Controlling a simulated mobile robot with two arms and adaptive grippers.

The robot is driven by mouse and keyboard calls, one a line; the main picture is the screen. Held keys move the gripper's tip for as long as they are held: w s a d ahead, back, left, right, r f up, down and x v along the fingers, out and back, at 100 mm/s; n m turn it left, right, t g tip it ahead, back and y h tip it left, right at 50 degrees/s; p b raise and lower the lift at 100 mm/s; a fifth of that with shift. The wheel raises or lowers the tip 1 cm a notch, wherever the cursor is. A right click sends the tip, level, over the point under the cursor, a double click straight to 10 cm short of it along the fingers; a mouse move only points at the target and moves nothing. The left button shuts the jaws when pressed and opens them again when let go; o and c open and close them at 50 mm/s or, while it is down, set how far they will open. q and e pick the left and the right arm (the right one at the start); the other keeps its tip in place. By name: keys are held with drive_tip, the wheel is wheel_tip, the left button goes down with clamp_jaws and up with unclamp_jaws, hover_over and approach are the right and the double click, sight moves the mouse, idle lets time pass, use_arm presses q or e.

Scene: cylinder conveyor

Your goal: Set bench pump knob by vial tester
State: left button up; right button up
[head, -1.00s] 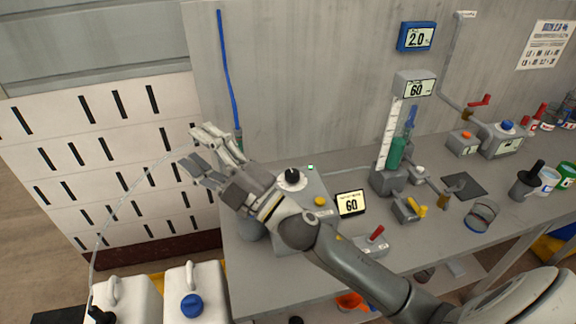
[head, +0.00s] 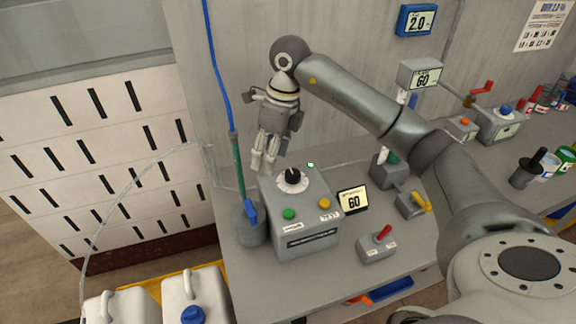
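The bench pump (head: 305,240) is a grey box on the bench with a black knob (head: 292,176) on a white dial, a green button (head: 288,214) and a yellow button (head: 324,203). A small black-framed screen (head: 353,199) beside it reads 60. The likely vial tester (head: 388,170) stands further right, mostly behind my arm; the display (head: 421,76) above it reads 60. My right gripper (head: 263,166) points down just behind and left of the knob, apart from it. Its fingers look close together, but their opening is unclear. My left gripper is out of view.
A blue wall display (head: 416,20) reads 2.0. White jugs (head: 195,296) stand below left.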

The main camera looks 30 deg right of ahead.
drive_tip(key=r+m+h, duration=0.1)
drive_tip(key=r+h, duration=0.1)
hover_over(293, 173)
drive_tip(key=shift+g, duration=0.3)
wheel_tip(293, 173, down, 10)
drive_tip(key=p, duration=0.3)
drive_tip(key=shift+r, duration=0.2)
drive_tip(key=shift+f, duration=0.6)
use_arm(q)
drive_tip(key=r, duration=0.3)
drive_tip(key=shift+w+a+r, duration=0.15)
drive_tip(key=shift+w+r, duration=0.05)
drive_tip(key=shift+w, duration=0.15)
